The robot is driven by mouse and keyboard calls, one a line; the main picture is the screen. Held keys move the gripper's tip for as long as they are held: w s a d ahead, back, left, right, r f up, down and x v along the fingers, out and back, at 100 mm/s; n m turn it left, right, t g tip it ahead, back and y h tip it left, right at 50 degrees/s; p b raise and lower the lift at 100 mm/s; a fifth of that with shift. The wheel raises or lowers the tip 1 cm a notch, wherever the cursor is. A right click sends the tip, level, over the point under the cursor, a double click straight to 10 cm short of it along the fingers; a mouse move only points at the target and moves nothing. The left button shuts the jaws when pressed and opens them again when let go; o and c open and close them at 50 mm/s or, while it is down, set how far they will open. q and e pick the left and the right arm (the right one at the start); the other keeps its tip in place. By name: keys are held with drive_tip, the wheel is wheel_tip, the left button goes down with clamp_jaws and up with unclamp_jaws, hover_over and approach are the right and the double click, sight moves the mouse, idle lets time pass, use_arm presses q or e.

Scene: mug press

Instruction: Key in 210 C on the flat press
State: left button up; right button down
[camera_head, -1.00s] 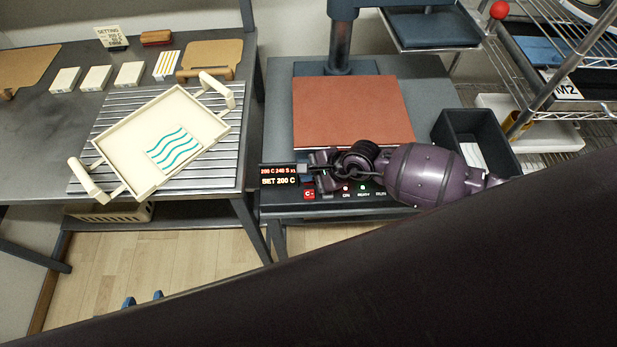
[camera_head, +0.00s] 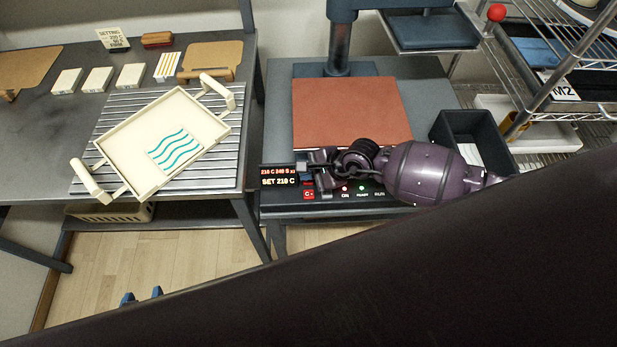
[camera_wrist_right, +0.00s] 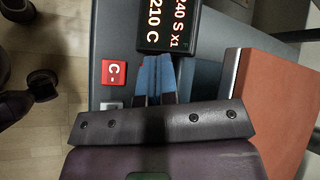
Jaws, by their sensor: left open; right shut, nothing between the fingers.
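The flat press (camera_head: 440,88) stands right of centre with a brown plate (camera_head: 352,110). Its display (camera_head: 279,176) reads "SET 210 C" on the lower line; the upper line seems to read 210 C 240 S x1. In the right wrist view the display (camera_wrist_right: 168,22) also shows 210 C and 240 S. A red "C-" key (camera_wrist_right: 113,73) lies beside the fingers, apart from them. My right gripper (camera_wrist_right: 155,80) is shut and empty over the key panel; its fingers cover whatever key is under them. My left gripper (camera_head: 143,296) is open and empty, low over the floor.
A cream tray (camera_head: 212,131) with a wavy teal print sits on the slatted mat of the left table. A settings card (camera_head: 112,38) stands behind, its text small. A dark bin (camera_head: 446,127) and a wire rack (camera_head: 545,95) are right of the press.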

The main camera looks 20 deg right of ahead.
sight(308, 182)
use_arm(q)
drive_tip(key=shift+w+r, duration=0.1)
drive_tip(key=shift+r, duration=0.2)
use_arm(e)
drive_tip(key=shift+r, duration=0.2)
drive_tip(key=shift+r, duration=0.1)
wheel_tip(308, 182, up, 2)
drive_tip(key=shift+p, duration=0.85)
wheel_tip(308, 182, up, 2)
drive_tip(key=shift+p, duration=0.8)
drive_tip(key=shift+r+p, duration=0.35)
drive_tip(key=shift+r, duration=0.1)
use_arm(q)
drive_tip(key=r, duration=0.4)
drive_tip(key=shift+w+r, duration=0.3)
drive_tip(key=shift+r, duration=0.05)
drive_tip(key=shift+w+t, duration=0.15)
drive_tip(key=shift+t, duration=0.15)
drive_tip(key=shift+s+f, duration=0.1)
drive_tip(key=shift+s, duration=0.2)
drive_tip(key=shift+w, duration=0.2)
